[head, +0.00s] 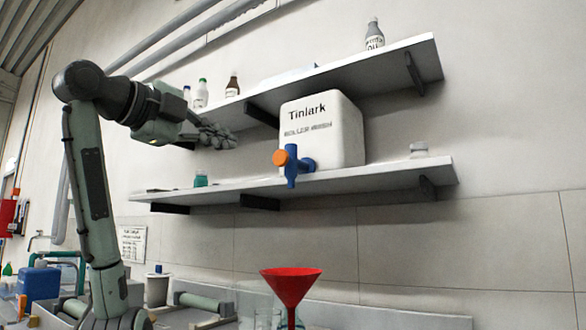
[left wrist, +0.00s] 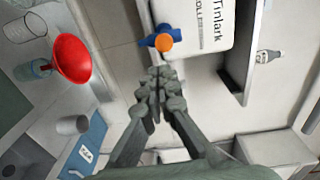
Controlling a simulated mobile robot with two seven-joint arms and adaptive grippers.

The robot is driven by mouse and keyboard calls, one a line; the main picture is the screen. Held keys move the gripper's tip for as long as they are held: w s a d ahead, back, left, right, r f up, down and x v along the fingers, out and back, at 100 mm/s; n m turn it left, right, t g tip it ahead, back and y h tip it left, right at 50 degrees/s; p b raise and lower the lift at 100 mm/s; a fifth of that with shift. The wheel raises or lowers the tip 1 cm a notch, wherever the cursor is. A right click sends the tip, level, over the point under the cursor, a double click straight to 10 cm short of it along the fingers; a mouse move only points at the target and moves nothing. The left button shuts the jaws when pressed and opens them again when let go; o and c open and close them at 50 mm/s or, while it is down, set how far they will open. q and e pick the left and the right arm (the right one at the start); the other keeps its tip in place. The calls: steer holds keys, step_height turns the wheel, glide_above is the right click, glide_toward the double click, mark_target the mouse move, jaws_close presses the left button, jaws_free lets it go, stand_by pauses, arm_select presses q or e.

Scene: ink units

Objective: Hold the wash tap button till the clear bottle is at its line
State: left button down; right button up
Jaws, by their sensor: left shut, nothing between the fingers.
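The white Tinlark roller wash container (head: 340,135) stands on the lower shelf. Its blue tap (head: 292,168) has a round orange button (head: 280,158) facing out. In the left wrist view the orange button (left wrist: 164,43) is just beyond the fingertips. My left gripper (head: 230,138) is shut and empty, up and left of the tap in the head view, apart from it. It also shows in the left wrist view (left wrist: 160,78). A red funnel (head: 291,285) is below the tap; clear glass shows under it, partly cut off. I cannot make out a fill line. My right gripper is out of view.
A blue container (head: 40,284) stands low at the left.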

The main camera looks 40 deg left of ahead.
arm_select(q)
steer(key=shift+s+a+r, duration=0.15)
steer(key=shift+s+r, duration=0.15)
steer(key=shift+r, duration=0.05)
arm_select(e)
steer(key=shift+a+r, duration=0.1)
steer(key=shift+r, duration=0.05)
arm_select(q)
steer(key=shift+s, duration=0.1)
glide_toward(278, 157)
steer(key=w, duration=0.6)
steer(key=shift+a+f+p, duration=0.1)
steer(key=shift+a+p, duration=0.05)
steer(key=shift+p, duration=0.15)
steer(key=shift+w, duration=0.4)
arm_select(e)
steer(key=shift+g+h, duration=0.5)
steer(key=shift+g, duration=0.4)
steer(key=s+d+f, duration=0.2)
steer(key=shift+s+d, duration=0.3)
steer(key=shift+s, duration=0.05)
arm_select(q)
steer(key=shift+w, duration=0.1)
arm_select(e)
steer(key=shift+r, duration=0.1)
